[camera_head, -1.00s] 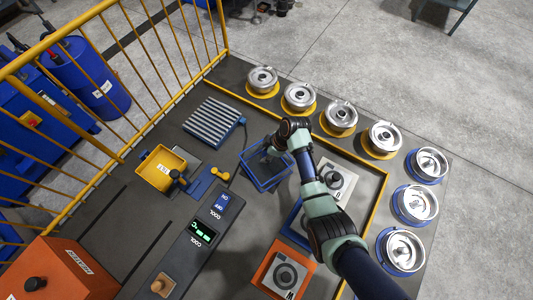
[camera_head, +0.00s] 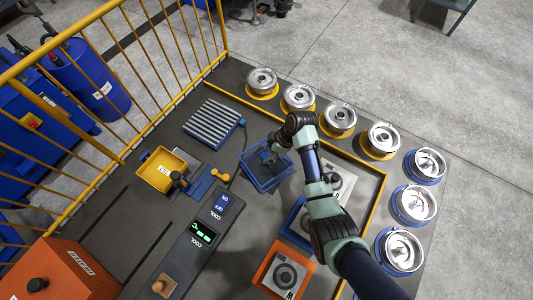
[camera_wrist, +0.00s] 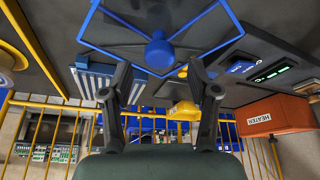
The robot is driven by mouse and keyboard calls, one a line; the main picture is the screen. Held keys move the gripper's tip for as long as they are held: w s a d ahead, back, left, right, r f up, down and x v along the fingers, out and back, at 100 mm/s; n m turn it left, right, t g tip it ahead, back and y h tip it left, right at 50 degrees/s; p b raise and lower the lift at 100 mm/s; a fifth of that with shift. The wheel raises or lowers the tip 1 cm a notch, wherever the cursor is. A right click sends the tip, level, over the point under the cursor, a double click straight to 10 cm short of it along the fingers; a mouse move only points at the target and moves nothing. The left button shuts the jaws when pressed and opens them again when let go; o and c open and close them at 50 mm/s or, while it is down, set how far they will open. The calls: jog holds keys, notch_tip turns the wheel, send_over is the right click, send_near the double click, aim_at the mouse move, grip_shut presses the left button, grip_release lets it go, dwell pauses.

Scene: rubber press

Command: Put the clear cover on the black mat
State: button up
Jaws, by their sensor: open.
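The clear cover (camera_head: 278,182) has a blue square frame and lies in the middle of the table in the head view. In the wrist view the clear pane and blue frame (camera_wrist: 222,44) fill the top, with a blue round knob (camera_wrist: 159,52) at the centre. My gripper (camera_wrist: 160,74) is open and empty. Its two fingers stand apart, one to each side below the knob in the picture, and do not appear to grip it. In the head view my gripper (camera_head: 271,155) is over the cover, partly hidden by my wrist. I cannot tell a separate black mat from the dark table.
A ribbed metal plate (camera_head: 214,121) and a yellow tray (camera_head: 160,168) are to the left. The control panel (camera_head: 203,232) is in front. Several metal moulds (camera_head: 339,118) line the right and back edges. An orange-framed plate (camera_head: 283,275) is at the front. A yellow railing (camera_head: 135,140) bounds the left.

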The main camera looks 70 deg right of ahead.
jog(key=v, duration=0.8)
jog(key=shift+p, duration=0.45)
jog(key=w+a+r+t+h, duration=0.1)
jog(key=w+a+r+t, duration=0.1)
jog(key=w+a+r, duration=0.5)
jog(key=w+a+r+t+h, duration=0.1)
jog(key=w+a+r, duration=0.2)
jog(key=w+a, duration=0.75)
jog(key=s+a+r+t, duration=0.1)
jog(key=a+r, duration=0.3)
jog(key=a, duration=0.3)
jog(key=s+a+r+m+t, duration=0.1)
jog(key=a+r, duration=0.3)
jog(key=a, duration=0.4)
jog(key=s+a+r+m+t+y, duration=0.1)
jog(key=a+r+t, duration=0.2)
jog(key=a, duration=0.4)
jog(key=shift+s+a+r, duration=0.35)
jog(key=shift+a+r, duration=0.05)
jog(key=shift+r, duration=0.45)
